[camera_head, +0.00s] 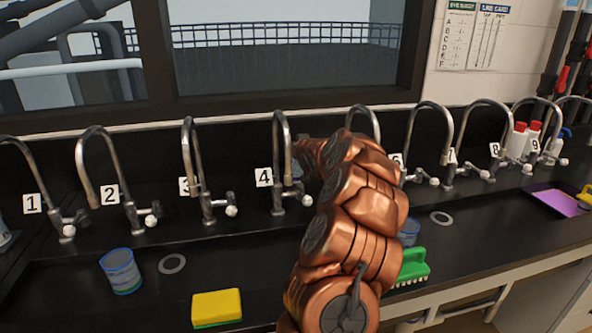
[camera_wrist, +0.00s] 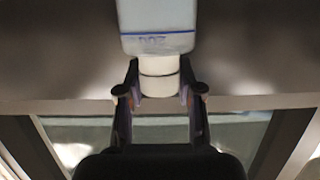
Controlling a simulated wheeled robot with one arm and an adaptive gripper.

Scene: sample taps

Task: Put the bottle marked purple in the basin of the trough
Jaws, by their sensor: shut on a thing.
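My gripper (camera_wrist: 160,95) is shut on the white neck of a pale bottle (camera_wrist: 157,18) in the wrist view. The bottle has a blue-violet line and small unreadable writing; no clear purple mark shows. In the head view, my copper arm hides the gripper and nearly all of the bottle, near the tap numbered 4. The black trough (camera_head: 80,290) runs along below the row of numbered taps. How high the bottle is above the trough cannot be told.
A blue-rimmed beaker (camera_head: 121,270), a grey ring (camera_head: 172,263), a yellow sponge (camera_head: 216,307) and a green brush (camera_head: 414,264) lie along the front. Curved taps (camera_head: 188,160) line the back. Red-capped bottles (camera_head: 517,141) and a purple tray (camera_head: 553,201) are at right.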

